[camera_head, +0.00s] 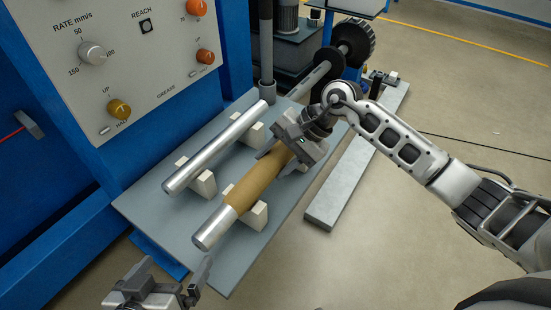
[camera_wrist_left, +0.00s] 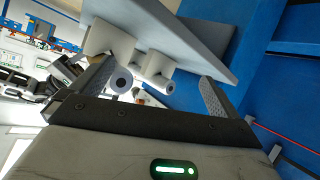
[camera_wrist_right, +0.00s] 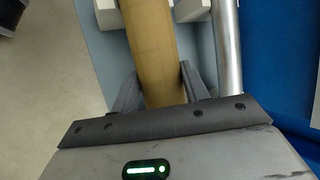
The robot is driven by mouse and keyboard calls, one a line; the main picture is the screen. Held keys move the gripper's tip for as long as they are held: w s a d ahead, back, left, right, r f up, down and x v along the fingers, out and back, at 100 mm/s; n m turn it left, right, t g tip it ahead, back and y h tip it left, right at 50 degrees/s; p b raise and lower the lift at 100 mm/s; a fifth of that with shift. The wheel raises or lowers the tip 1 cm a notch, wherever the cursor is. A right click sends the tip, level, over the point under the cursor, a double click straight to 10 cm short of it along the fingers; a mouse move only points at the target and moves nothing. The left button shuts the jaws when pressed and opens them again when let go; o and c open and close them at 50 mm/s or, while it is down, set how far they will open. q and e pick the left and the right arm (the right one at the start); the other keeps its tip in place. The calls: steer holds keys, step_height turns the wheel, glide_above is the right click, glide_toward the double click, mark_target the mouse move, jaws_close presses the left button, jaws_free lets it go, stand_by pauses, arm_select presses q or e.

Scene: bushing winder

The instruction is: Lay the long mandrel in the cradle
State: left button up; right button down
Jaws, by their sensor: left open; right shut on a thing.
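Two rods lie side by side over a grey shelf (camera_head: 155,215) in the head view. One is a plain silver rod (camera_head: 215,148) on white blocks (camera_head: 204,183). The other has silver ends and a tan middle (camera_head: 250,183), with white blocks (camera_head: 258,215) beneath it. I cannot tell which is the long mandrel, or whether the tan rod bears fully on its blocks. My right gripper (camera_head: 285,150) is shut on the tan rod, seen between its fingers in the right wrist view (camera_wrist_right: 157,85); it hides the far end. My left gripper (camera_head: 168,278) is open and empty, short of the near rod ends.
A control panel (camera_head: 125,55) with knobs stands on a blue cabinet at the left. Beyond the rods are a grey shaft (camera_head: 312,80) and a black wheel (camera_head: 354,42). A long grey beam (camera_head: 340,190) lies right of the shelf. The floor at right is clear.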

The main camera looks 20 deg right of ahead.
steer(key=c, duration=0.7)
jaws_free()
steer(key=shift+o, duration=0.2)
steer(key=shift+f, duration=0.2)
steer(key=shift+r, duration=0.1)
steer(key=p+v, duration=0.1)
steer(key=v, duration=0.5)
steer(key=shift+d+r, duration=0.15)
steer(key=shift+r, duration=0.05)
arm_select(q)
steer(key=shift+a+g+p, duration=0.15)
steer(key=shift+g+p, duration=0.25)
steer(key=shift+p, duration=0.05)
arm_select(e)
steer(key=v, duration=0.9)
steer(key=shift+d+r, duration=0.15)
steer(key=shift+r, duration=0.1)
